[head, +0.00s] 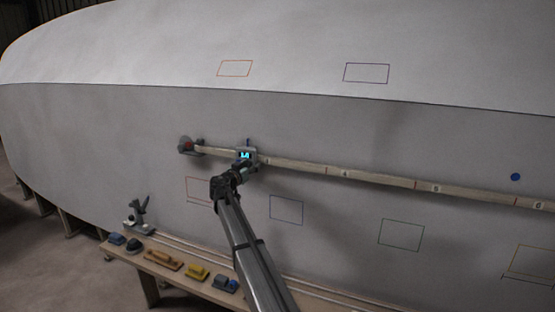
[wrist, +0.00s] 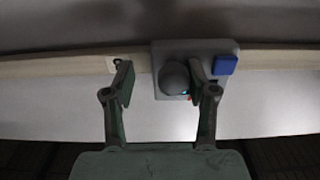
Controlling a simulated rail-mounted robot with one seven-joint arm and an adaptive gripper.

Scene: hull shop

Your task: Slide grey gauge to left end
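The grey gauge (head: 245,154), with a lit cyan display, sits on the wooden batten (head: 300,166) along the hull, a short way right of the batten's left end. In the wrist view the gauge (wrist: 205,49) shows a round dark knob (wrist: 174,78) and a blue block (wrist: 225,65). My gripper (wrist: 160,82) is open, its fingers well apart. The knob lies between the fingers, close to the right one, with a wide gap to the left one. Contact with the right finger cannot be told. In the head view my gripper (head: 245,168) partly covers the gauge's lower edge.
A grey stop with a red part (head: 188,146) is at the batten's left end. Bare batten lies between it and the gauge. Below, a shelf (head: 160,258) carries several tools. Coloured outlines and a blue dot (head: 515,177) mark the hull.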

